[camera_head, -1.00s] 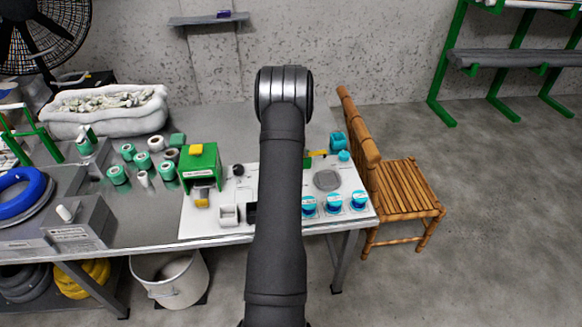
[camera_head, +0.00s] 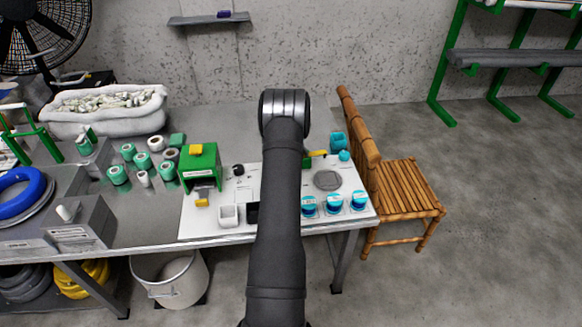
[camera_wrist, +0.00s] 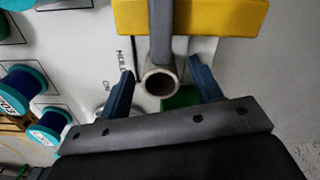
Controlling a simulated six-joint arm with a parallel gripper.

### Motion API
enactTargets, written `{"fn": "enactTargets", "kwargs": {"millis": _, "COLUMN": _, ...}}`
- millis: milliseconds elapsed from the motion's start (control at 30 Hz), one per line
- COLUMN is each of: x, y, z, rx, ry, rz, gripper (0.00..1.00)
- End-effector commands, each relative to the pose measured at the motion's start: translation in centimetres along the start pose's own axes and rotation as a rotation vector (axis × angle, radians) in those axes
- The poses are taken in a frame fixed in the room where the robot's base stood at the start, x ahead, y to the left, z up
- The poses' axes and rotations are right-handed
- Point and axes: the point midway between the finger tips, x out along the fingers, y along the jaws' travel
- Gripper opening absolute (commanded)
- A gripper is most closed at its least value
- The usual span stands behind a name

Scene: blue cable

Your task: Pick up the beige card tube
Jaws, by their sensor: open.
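In the wrist view, a short hollow tube (camera_wrist: 160,82) shows its open round end, with a beige-grey rim. My gripper (camera_wrist: 161,66) is open, with one blue finger on each side of the tube. A visible gap separates each finger from the tube. A grey bar (camera_wrist: 161,30) runs up the picture from behind the tube's top edge. I cannot tell whether they touch. In the head view my arm hides the gripper and the tube.
A yellow block (camera_wrist: 215,14) is just beyond the tube. Blue spools (camera_wrist: 48,127) stand left in the wrist view. A bamboo chair (camera_head: 405,185) stands right.

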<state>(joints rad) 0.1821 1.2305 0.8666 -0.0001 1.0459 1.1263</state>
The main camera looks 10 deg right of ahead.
Motion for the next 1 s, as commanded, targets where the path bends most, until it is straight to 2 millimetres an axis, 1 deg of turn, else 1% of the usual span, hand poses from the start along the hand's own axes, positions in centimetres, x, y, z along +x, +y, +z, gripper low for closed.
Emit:
{"fn": "enactTargets", "kwargs": {"millis": 67, "x": 0.6, "y": 0.0, "z": 0.0, "rx": 0.000, "ry": 0.001, "rz": -0.001, "gripper": 0.59}}
{"fn": "enactTargets", "kwargs": {"millis": 267, "x": 0.7, "y": -0.1, "z": -0.1, "rx": 0.000, "ry": 0.001, "rz": -0.002, "gripper": 0.59}}
{"fn": "enactTargets", "kwargs": {"millis": 300, "x": 0.7, "y": 0.0, "z": -0.1, "rx": 0.000, "ry": 0.001, "rz": -0.002, "gripper": 0.51}}
{"fn": "enactTargets", "kwargs": {"millis": 467, "x": 0.7, "y": 0.0, "z": -0.1, "rx": 0.000, "ry": 0.001, "rz": -0.002, "gripper": 0.20}}
{"fn": "enactTargets", "kwargs": {"millis": 500, "x": 0.7, "y": 0.0, "z": -0.1, "rx": 0.000, "ry": 0.001, "rz": -0.002, "gripper": 0.12}}
{"fn": "enactTargets", "kwargs": {"millis": 833, "x": 0.5, "y": -0.1, "z": -0.1, "rx": 0.000, "ry": 0.001, "rz": -0.002, "gripper": 0.11}}
{"fn": "enactTargets", "kwargs": {"millis": 967, "x": -0.4, "y": -0.1, "z": -0.1, "rx": 0.000, "ry": 0.001, "rz": -0.002, "gripper": 0.11}}
{"fn": "enactTargets", "kwargs": {"millis": 1000, "x": -0.9, "y": -0.1, "z": -0.1, "rx": 0.000, "ry": 0.001, "rz": -0.003, "gripper": 0.11}}
